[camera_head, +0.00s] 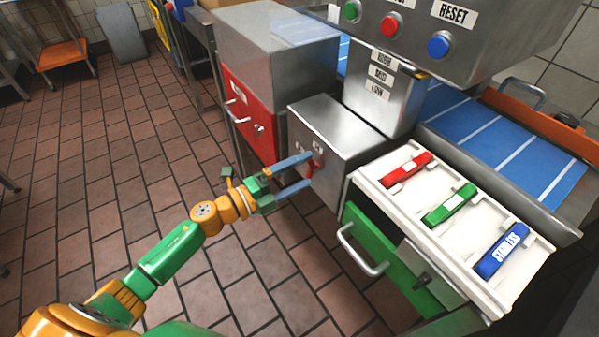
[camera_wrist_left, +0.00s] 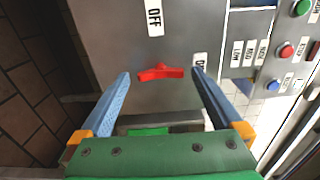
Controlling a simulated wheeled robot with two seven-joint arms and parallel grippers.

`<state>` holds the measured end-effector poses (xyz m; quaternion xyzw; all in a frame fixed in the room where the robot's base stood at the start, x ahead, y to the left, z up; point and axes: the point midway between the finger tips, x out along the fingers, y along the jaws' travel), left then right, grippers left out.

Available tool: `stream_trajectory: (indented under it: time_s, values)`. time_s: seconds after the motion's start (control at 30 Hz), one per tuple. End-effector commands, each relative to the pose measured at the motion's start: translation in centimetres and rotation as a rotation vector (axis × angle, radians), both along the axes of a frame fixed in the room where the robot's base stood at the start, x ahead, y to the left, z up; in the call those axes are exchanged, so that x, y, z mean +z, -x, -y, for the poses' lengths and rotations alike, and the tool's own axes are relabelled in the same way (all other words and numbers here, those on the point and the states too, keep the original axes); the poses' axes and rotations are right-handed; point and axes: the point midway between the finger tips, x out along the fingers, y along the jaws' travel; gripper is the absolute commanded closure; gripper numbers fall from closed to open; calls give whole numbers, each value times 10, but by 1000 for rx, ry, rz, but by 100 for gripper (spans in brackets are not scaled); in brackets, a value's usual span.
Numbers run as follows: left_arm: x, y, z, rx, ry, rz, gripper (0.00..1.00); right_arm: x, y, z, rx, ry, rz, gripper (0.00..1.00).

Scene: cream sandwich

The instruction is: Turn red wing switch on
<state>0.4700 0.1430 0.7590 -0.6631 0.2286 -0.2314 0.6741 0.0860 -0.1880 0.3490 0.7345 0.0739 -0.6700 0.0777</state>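The red wing switch (camera_head: 314,167) is on the front face of a grey metal box (camera_head: 338,127). In the left wrist view the red wing switch (camera_wrist_left: 160,72) lies nearly level across the picture. An OFF label (camera_wrist_left: 154,17) is above it, and a second label (camera_wrist_left: 200,62) at its right is partly hidden by a finger. My left gripper (camera_head: 307,171) is open in front of the box. Its two blue fingers (camera_wrist_left: 161,77) are spread on either side of the switch, with no clear contact visible. My right gripper is not in view.
A white tray (camera_head: 452,243) with red, green and blue pieces stands right of the box, above a green drawer (camera_head: 378,262). A red-fronted cabinet (camera_head: 247,116) is at the left. A control panel with buttons (camera_head: 438,46) overhangs behind.

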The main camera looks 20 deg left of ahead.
Motion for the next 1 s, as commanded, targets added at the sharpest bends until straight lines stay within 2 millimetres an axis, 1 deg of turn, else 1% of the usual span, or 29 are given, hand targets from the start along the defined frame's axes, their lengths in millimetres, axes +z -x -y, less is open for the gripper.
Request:
stream_trajectory:
  time_s: [0.07, 0.13, 0.4, 0.5, 0.93, 0.97, 1.0]
  values:
    - [0, 2, -1, 0, 0, 0, 0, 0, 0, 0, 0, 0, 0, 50]
    - [-1, 8, -7, 1, -1, -2, 0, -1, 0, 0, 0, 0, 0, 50]
    - [-2, 48, -37, 1, 0, -4, 0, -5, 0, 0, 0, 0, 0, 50]
    - [-1, 55, -43, 0, -1, -2, 0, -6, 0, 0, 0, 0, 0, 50]
    - [-1, 56, -44, 3, 2, -3, 0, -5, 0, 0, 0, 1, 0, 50]
    - [-4, 55, -46, 14, 10, -13, 0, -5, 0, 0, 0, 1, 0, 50]
    - [-12, 52, -52, 49, 37, -45, 0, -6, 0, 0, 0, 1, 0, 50]
